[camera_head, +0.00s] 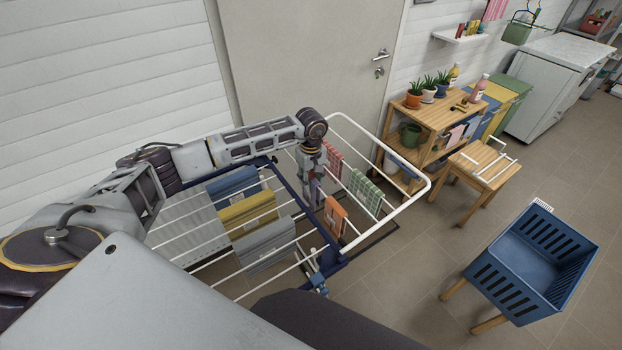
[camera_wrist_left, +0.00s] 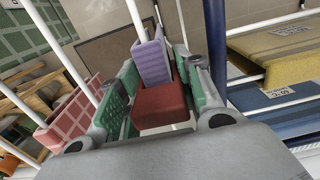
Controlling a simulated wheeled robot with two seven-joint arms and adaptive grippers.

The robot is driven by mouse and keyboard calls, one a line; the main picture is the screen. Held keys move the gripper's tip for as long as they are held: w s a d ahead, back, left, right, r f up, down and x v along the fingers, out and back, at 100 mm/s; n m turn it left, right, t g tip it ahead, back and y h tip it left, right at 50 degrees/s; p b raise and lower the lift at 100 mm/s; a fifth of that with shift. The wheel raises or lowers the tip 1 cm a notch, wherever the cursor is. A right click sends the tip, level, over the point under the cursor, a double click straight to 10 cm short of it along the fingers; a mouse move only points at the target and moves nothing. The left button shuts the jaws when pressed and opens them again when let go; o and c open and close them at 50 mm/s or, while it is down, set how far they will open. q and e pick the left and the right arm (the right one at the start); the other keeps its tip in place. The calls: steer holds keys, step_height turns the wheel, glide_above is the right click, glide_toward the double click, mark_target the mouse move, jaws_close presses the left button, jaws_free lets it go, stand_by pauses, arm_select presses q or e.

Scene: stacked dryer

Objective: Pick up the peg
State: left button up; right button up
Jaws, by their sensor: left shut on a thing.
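A dark red block-like thing (camera_wrist_left: 160,105), which looks like the peg, sits between the green-padded fingers of my left gripper (camera_wrist_left: 158,80). The fingers are shut on it. Just beyond it in the left wrist view, a small purple striped cloth (camera_wrist_left: 151,62) hangs by a white rod. Whether the peg touches this cloth cannot be told. In the head view my left gripper (camera_head: 314,194) points down among the rods of the drying rack (camera_head: 427,181), beside the small cloths. My right gripper is not in view.
Pink (camera_head: 333,158), green (camera_head: 366,190) and orange (camera_head: 336,215) cloths hang close to the left gripper. Larger blue, yellow (camera_head: 247,212) and grey towels hang on the rack's left. A blue basket (camera_head: 497,283) stands at right, with open floor between.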

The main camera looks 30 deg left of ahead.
arm_select(q)
steer(key=shift+r+p, duration=2.1)
steer(key=shift+r, duration=2.85)
steer(key=shift+f, duration=0.15)
steer(key=shift+f+b, duration=1.5)
steer(key=shift+b, duration=0.05)
